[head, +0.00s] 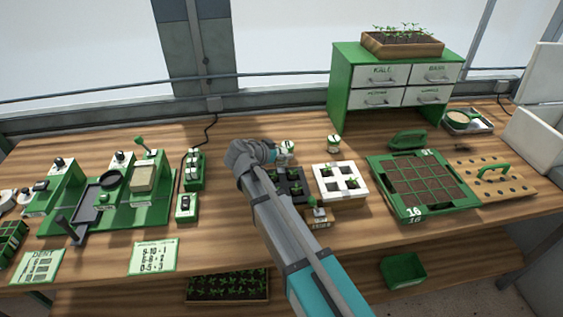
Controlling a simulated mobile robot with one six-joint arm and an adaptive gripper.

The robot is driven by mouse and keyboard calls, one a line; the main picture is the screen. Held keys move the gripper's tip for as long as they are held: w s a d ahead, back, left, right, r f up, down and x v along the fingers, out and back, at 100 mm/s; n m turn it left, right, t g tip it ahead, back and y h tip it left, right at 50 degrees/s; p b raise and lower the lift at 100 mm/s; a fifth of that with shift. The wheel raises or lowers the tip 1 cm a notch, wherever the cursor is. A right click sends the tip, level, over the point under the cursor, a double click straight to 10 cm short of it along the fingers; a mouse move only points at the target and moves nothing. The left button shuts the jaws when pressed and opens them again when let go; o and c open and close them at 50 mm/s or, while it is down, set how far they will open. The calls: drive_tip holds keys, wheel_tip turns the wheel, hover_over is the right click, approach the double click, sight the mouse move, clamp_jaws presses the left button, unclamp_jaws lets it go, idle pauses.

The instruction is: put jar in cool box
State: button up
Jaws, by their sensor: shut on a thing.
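My gripper (280,154) is above the middle of the bench, shut on a small white jar with a green band (288,146). Its fingers and my arm partly hide the jar's lower part. I cannot tell whether the jar is clear of the bench. A similar jar (334,143) stands upright to the right, apart from my gripper. A white box, seemingly the cool box (536,138), stands at the far right with its lid (542,73) raised. The picture edge cuts it off, and its inside is mostly out of sight.
A green drawer cabinet (341,90) with a seedling tray (400,44) on top stands at the back. A white pot tray (341,181), a green seed tray (425,211), a dibber board (518,187) and a dish tray (482,125) lie to the right.

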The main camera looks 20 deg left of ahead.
drive_tip(key=shift+f+b, duration=1.35)
drive_tip(key=shift+f, duration=0.25)
drive_tip(key=shift+f, duration=0.15)
drive_tip(key=o, duration=1.2)
drive_tip(key=shift+c, duration=0.2)
drive_tip(key=shift+r, duration=0.3)
drive_tip(key=p+v, duration=0.5)
drive_tip(key=v, duration=0.7)
drive_tip(key=shift+p, duration=0.4)
drive_tip(key=shift+f, duration=0.15)
